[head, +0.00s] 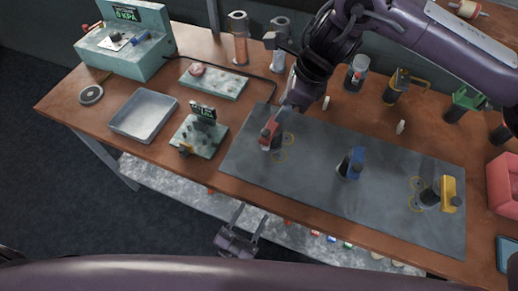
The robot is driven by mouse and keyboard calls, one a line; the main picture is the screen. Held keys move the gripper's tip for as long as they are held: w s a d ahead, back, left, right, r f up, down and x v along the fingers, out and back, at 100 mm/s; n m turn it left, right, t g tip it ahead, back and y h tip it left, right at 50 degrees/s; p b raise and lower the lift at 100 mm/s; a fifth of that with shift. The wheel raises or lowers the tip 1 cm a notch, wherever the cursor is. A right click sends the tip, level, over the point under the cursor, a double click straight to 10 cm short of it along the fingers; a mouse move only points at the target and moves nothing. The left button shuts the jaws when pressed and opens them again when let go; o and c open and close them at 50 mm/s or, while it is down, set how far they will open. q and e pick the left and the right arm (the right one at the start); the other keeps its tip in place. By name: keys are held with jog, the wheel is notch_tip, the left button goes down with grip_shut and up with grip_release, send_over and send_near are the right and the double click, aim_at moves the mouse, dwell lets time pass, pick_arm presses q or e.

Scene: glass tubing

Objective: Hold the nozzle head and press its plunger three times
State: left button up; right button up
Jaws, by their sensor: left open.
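A red nozzle head (269,134) stands near the left end of a dark grey mat (318,160). A blue nozzle head (352,164) stands near the mat's middle, and a yellow one (447,192) near its right end. My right gripper (279,118) reaches down from the upper right to the red nozzle head. Its fingertips are small and partly hidden, so I cannot tell whether they grip it. The plunger is not clear at this size. My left gripper (251,214) is open and empty, low in front of the table's front edge, apart from all the nozzle heads.
A pale green pressure console (125,42) stands at the back left. Clear cylinders (239,38) and clamps (401,84) line the back. A shelf lies below the table.

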pick_arm(q)
notch_tip(320, 180, up, 6)
jog(key=d+t, duration=0.2)
jog(key=n+g+y, duration=0.3)
jog(key=n, duration=0.1)
send_near(271, 127)
jog(key=shift+w+d+f, duration=0.15)
jog(key=shift+w+d, duration=0.05)
jog(key=shift+w, duration=0.3)
jog(key=shift+w+d+f, duration=0.1)
jog(key=shift+w+d, duration=0.05)
jog(key=shift+w, duration=0.3)
jog(key=shift+w+d+r+g, duration=0.15)
jog(key=shift+w+g, duration=0.15)
jog(key=shift+w, duration=0.3)
jog(key=x, duration=0.7)
jog(key=shift+s, duration=0.1)
